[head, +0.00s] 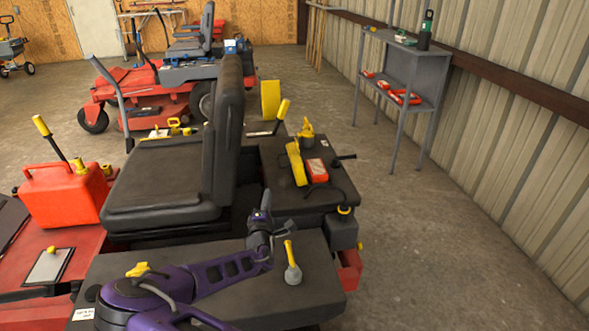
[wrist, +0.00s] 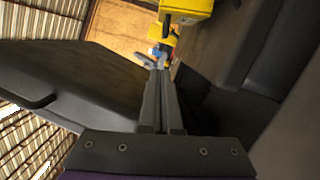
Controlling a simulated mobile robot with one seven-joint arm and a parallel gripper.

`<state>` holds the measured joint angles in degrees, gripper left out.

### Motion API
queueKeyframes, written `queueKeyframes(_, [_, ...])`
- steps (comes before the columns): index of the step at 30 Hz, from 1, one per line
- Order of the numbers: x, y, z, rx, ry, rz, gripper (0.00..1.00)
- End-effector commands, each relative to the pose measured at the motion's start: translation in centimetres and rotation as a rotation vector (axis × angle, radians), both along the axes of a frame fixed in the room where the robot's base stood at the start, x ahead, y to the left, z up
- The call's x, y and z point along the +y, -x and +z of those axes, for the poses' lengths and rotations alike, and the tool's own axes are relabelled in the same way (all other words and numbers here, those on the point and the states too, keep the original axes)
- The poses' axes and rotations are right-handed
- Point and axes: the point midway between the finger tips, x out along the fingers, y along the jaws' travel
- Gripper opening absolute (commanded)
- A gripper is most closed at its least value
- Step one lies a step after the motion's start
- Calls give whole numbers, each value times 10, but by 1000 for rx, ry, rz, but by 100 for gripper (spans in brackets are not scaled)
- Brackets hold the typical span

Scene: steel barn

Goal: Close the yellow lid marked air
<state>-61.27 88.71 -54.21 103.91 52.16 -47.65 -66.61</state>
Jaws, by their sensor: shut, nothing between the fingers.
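An upright yellow panel (head: 270,100), which looks like a raised lid, stands behind the black seat in the head view. I cannot read "air" on either, so I cannot tell which is the marked lid. My gripper (head: 265,194) is beside the seat back, in front of the rear deck, apart from both yellow pieces. In the wrist view its fingers (wrist: 160,72) are together and empty. A yellow part (wrist: 186,9) shows beyond the tips at the top edge; which one it is, I cannot tell.
The black seat (head: 228,130) stands close to the left of my gripper. A red box (head: 316,170) and a yellow-topped lever (head: 292,262) are near. A red fuel can (head: 62,195) sits at left. Open concrete floor lies right, before a grey shelf (head: 412,70).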

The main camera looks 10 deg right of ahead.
Motion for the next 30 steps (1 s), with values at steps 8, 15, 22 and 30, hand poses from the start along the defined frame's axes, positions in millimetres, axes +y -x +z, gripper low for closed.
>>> queueKeyframes(8, [-19, -8, -12, -24, -20, -20, 0])
queueKeyframes(15, [-30, -54, -9, -25, -19, -20, 0])
queueKeyframes(22, [-42, -96, -7, -21, -16, -20, 0])
queueKeyframes(30, [-74, -92, 1, -21, -15, -21, 0])
